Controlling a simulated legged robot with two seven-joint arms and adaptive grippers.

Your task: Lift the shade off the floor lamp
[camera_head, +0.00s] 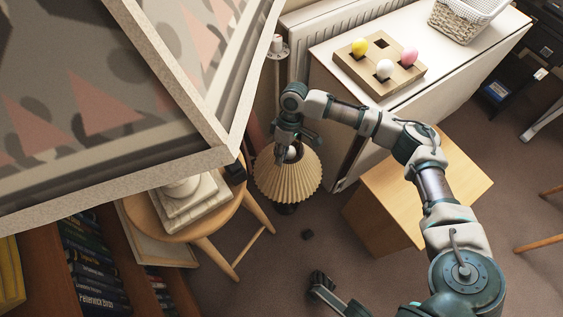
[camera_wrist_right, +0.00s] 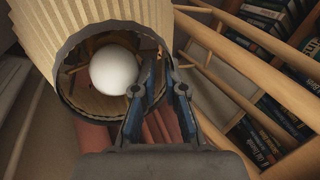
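The floor lamp's shade (camera_head: 288,178) is cream, pleated and cone-shaped, and sits low between the stool and the white cabinet. It also fills the upper left of the wrist view (camera_wrist_right: 45,55). A round white bulb (camera_wrist_right: 114,70) shows inside its top opening. My right gripper (camera_head: 287,150) is at the shade's top rim. In the wrist view its fingers (camera_wrist_right: 158,65) straddle the rim, one inside and one outside, tips close together on the wall. The lamp's dark base (camera_head: 286,209) shows just below the shade. A dark part at the bottom edge seems to be my left gripper (camera_head: 325,287).
A large square shade (camera_head: 215,150) blocks the upper left, above a round wooden stool (camera_head: 150,225). A white cabinet (camera_head: 450,65) holds a wooden egg tray (camera_head: 350,70) and a basket (camera_head: 465,20). A wooden block (camera_head: 440,190) stands under my right arm. Bookshelves are lower left.

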